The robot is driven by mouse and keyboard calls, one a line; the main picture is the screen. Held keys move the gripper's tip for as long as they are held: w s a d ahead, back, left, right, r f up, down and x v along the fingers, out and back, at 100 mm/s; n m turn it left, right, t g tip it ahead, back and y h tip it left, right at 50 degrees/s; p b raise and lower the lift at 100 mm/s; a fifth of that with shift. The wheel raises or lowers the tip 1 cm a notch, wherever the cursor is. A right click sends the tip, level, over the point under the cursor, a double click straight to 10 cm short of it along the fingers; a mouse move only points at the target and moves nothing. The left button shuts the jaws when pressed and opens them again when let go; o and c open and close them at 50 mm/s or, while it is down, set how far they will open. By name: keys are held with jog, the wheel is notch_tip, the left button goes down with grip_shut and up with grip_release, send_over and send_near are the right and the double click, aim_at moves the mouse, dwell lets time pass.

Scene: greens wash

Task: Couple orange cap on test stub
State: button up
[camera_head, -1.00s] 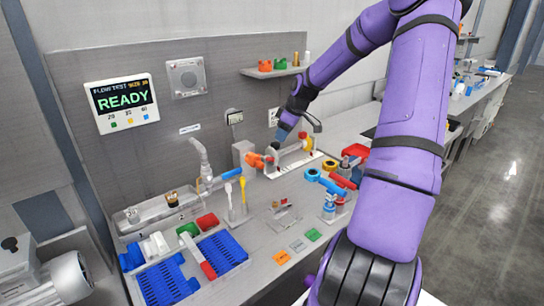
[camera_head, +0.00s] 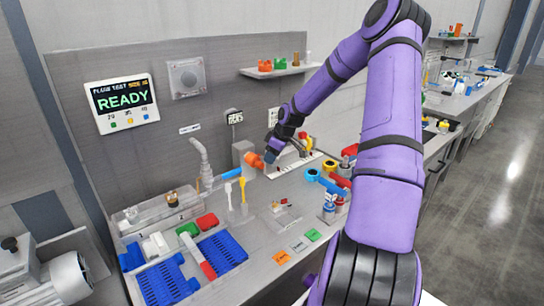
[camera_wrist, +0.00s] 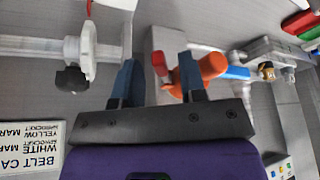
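An orange fitting, which looks like the orange cap (camera_head: 254,160), is at the left end of the test fixture on the bench. In the wrist view the orange fitting (camera_wrist: 213,66) lies partly behind the right finger, with some orange showing between the fingers. My gripper (camera_wrist: 160,80) is open, its two dark blue fingers apart. In the head view my gripper (camera_head: 270,156) is low over the fixture, just right of the orange fitting. I cannot tell whether a finger touches it. I cannot pick out the test stub for certain.
A faucet with a blue-tipped spout (camera_head: 231,174) is left of the fixture. Yellow-tipped upright tools (camera_head: 243,190) stand in front. Blue and orange fittings (camera_head: 325,182) lie to the right. Blue bins (camera_head: 222,252) fill the front left. The wall panel reads READY.

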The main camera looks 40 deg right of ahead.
grip_shut()
jog(key=shift+a, duration=0.15)
jog(key=shift+s+a+m+h, duration=0.15)
jog(key=shift+a+m+h, duration=0.3)
jog(key=shift+m, duration=0.7)
jog(key=shift+s+a+m+h, duration=0.15)
jog(key=shift+a+m+h, duration=0.3)
jog(key=shift+m, duration=0.7)
grip_release()
